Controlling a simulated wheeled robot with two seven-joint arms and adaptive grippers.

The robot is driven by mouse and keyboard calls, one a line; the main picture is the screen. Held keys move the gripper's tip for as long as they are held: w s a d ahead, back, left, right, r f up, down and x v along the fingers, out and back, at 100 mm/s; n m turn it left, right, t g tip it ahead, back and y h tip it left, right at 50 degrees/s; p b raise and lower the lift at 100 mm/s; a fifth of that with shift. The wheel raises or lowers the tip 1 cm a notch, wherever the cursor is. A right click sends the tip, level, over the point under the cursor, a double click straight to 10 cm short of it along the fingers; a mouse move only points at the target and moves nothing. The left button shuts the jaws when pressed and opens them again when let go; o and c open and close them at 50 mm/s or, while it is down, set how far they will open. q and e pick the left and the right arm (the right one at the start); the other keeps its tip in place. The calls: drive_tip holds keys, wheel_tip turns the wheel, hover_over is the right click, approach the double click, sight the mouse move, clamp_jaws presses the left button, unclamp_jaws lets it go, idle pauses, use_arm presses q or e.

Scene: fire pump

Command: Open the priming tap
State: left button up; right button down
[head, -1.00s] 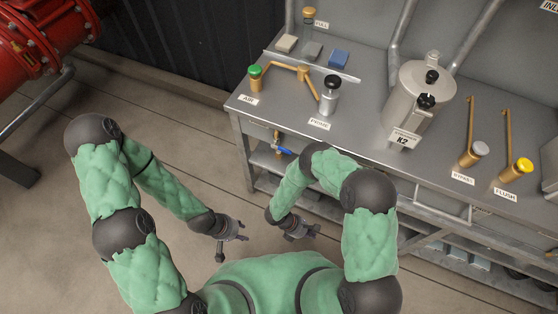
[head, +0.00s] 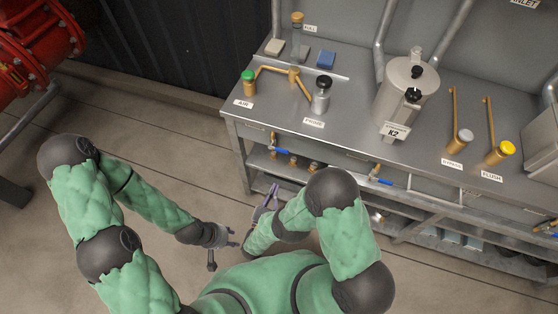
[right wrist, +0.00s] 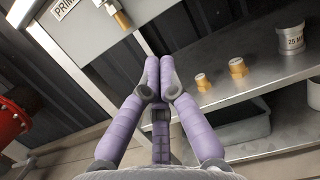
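A brass tap (head: 273,137) with a blue lever (head: 281,151) sits under the left front of the steel counter. The lever is not clear there. My right gripper (head: 270,191) is below and in front of the counter, short of the tap. Its purple fingers (right wrist: 158,64) are extended and empty, pointing toward the area below the fitting. My left gripper (head: 234,237) is open and empty, low over the floor.
A second blue-handled tap (head: 379,180) is farther right under the counter (head: 345,140). A silver K2 canister (head: 400,92) stands on top.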

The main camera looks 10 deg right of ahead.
sight(278, 149)
drive_tip(key=shift+a+r, duration=0.2)
drive_tip(key=shift+r, duration=0.05)
drive_tip(key=w+d+r+b, duration=0.5)
drive_tip(key=w+r, duration=0.1)
drive_tip(key=w, duration=0.2)
drive_tip(key=shift+d+r+b, duration=0.2)
drive_tip(key=shift+d+b, duration=0.05)
drive_tip(key=shift+b, duration=0.1)
idle(0.8)
idle(0.5)
